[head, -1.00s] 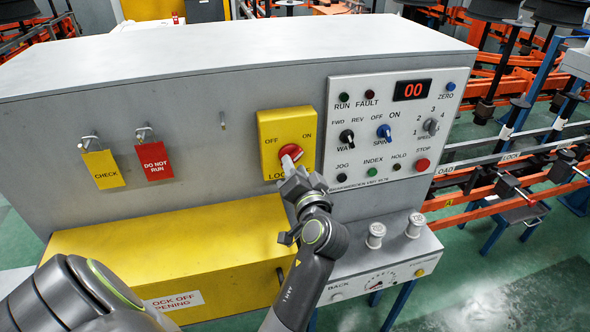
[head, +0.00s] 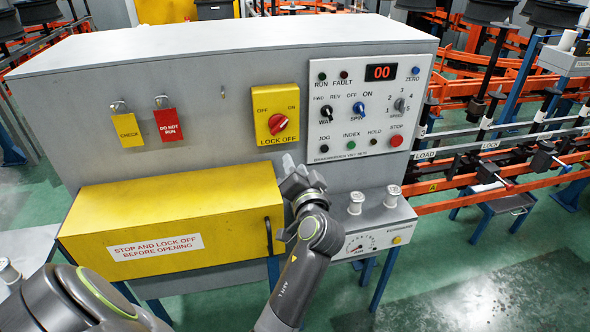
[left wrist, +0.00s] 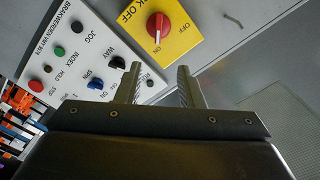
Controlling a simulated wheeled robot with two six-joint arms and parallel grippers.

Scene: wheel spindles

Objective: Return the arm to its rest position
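My left arm comes in from the lower left, and its gripper (head: 290,165) is just below the yellow lock-off plate (head: 264,104) in the head view. In the left wrist view the two fingers (left wrist: 158,88) stand apart with nothing between them. The red rotary knob (head: 278,124) on the yellow plate is clear of the fingers. The knob also shows in the left wrist view (left wrist: 158,25), beyond the fingertips. My right gripper is not in view.
The grey control panel (head: 366,105) is right of the plate. A yellow cover (head: 170,205) with a dark handle juts out below left, near my arm. CHECK (head: 128,130) and DO NOT RUN (head: 167,125) tags hang at left.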

